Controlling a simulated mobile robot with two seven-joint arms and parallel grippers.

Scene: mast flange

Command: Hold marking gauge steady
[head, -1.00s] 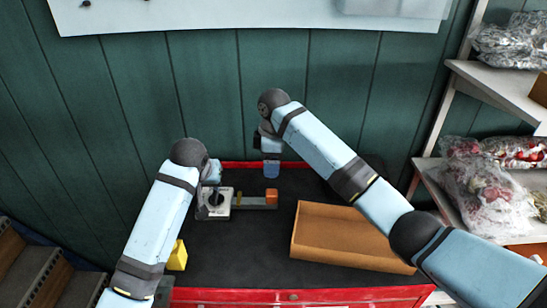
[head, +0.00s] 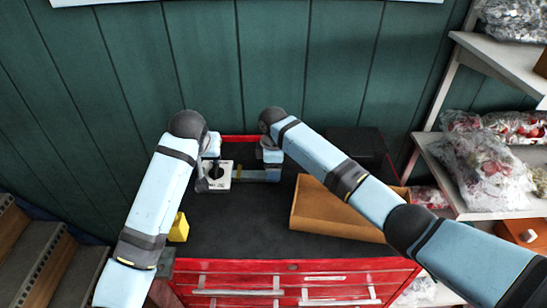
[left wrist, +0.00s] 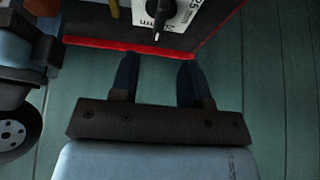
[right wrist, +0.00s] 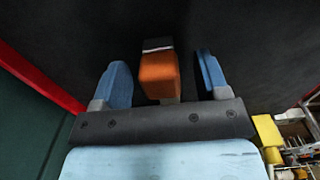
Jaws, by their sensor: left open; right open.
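The marking gauge has a white plate (head: 218,181) with a dark round centre, and a bar (head: 248,175) running right from it. In the left wrist view the white plate (left wrist: 183,14) shows "25 mm" lettering and a black pointer. The right wrist view shows an orange block (right wrist: 159,76) at the bar's end. My right gripper (right wrist: 163,80) is open, with one finger on each side of the orange block and gaps visible. My left gripper (left wrist: 158,68) is open, its fingers short of the white plate and nothing between them. In the head view, my right gripper (head: 271,158) largely hides the orange block.
The gauge lies on the dark top of a red tool cabinet (head: 290,280). An open brown box (head: 340,211) stands right of it, and a yellow block (head: 179,228) sits at the left edge. A black box (head: 358,146) is behind. Shelves with bagged goods (head: 480,165) stand right.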

